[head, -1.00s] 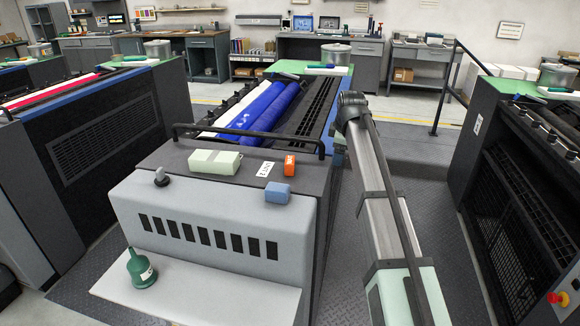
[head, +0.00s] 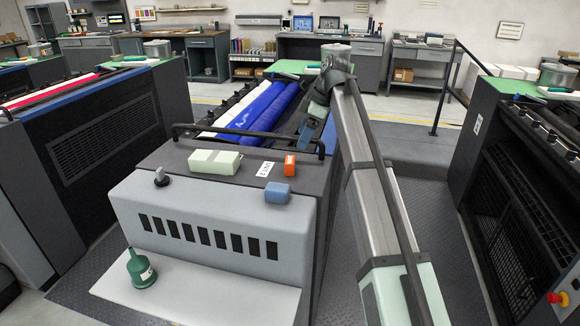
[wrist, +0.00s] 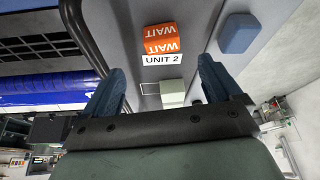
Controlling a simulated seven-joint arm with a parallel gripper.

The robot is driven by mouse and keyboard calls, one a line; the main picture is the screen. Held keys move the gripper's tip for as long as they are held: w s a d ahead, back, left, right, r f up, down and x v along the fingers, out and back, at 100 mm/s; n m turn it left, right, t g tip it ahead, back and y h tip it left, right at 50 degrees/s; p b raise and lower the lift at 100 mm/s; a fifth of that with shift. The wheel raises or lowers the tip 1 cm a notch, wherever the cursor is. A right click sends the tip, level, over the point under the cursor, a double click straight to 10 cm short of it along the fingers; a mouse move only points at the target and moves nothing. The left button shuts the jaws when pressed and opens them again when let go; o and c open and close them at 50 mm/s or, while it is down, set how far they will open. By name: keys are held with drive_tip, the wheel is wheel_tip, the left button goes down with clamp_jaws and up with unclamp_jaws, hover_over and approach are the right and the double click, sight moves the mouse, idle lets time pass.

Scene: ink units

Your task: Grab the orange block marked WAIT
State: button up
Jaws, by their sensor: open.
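The orange block (head: 290,165) stands on the dark top of the near ink unit, beside the black rail and right of the UNIT 2 label. In the head view my gripper (head: 304,135) hangs from the arm over the right side of the rollers, behind the rail and apart from the block.
A blue block (head: 278,193) lies close in front of the orange one. A pale green block (head: 215,161) lies to the left. A black rail (head: 250,137) runs behind them. A dark knob (head: 161,176) and a green bottle (head: 140,268) are farther left.

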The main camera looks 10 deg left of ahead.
sight(291, 160)
drive_tip(key=x, duration=0.5)
drive_tip(key=shift+f, duration=0.3)
drive_tip(key=shift+s+x, duration=0.2)
drive_tip(key=shift+x, duration=2.4)
drive_tip(key=shift+a+r, duration=0.1)
drive_tip(key=shift+r, duration=0.05)
drive_tip(key=c, duration=1.1)
